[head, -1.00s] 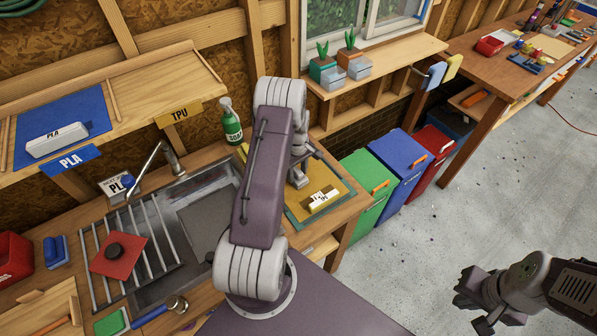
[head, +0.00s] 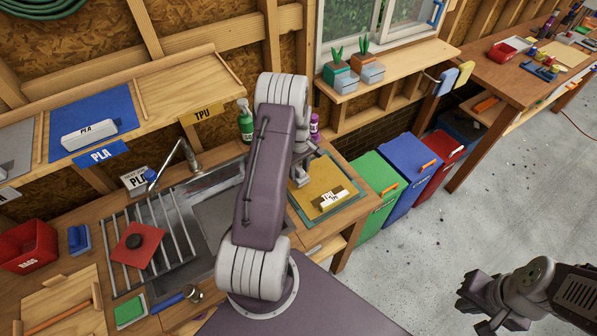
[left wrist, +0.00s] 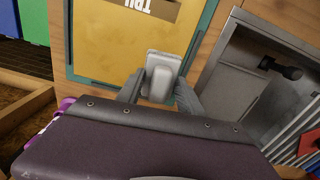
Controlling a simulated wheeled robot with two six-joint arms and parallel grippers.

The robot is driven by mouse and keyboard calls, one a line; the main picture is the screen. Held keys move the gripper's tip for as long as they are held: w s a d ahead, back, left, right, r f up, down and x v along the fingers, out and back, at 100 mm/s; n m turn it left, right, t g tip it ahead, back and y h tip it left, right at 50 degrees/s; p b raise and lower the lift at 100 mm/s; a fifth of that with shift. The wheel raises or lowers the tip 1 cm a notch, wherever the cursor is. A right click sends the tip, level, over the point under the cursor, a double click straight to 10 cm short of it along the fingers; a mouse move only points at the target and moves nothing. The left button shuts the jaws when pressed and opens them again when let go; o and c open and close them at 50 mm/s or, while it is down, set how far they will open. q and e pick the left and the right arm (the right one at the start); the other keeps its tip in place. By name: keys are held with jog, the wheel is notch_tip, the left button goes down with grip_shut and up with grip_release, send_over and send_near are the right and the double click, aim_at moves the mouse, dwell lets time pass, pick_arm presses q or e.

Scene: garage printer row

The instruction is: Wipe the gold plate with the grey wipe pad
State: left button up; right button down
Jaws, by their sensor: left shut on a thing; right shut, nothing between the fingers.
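The gold plate (head: 316,192) lies on a green-edged mat on the bench, right of the sink. It also shows in the left wrist view (left wrist: 105,45). A pale block with a TPU label lies at its front right part. My left gripper (head: 300,177) is low at the plate's left side. In the left wrist view my left gripper (left wrist: 160,95) is shut on the grey wipe pad (left wrist: 162,68), over the plate's edge near the sink. I cannot tell whether the pad touches the plate. My right gripper (head: 472,306) is shut and empty above the floor.
The sink (head: 215,215) with a rack and a red pad with a dark knob is left of my left arm. A green bottle (head: 245,122) and a purple bottle (head: 315,127) stand behind. Green, blue and red bins (head: 405,170) stand right of the bench. Floor at right is open.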

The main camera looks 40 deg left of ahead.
pick_arm(q)
jog(key=r, duration=0.1)
jog(key=r+p, duration=0.1)
jog(key=r, duration=0.1)
jog(key=shift+s+a+p, duration=0.1)
jog(key=shift+s+p, duration=0.15)
jog(key=shift+p, duration=0.1)
jog(key=shift+r, duration=0.3)
jog(key=shift+w, duration=0.1)
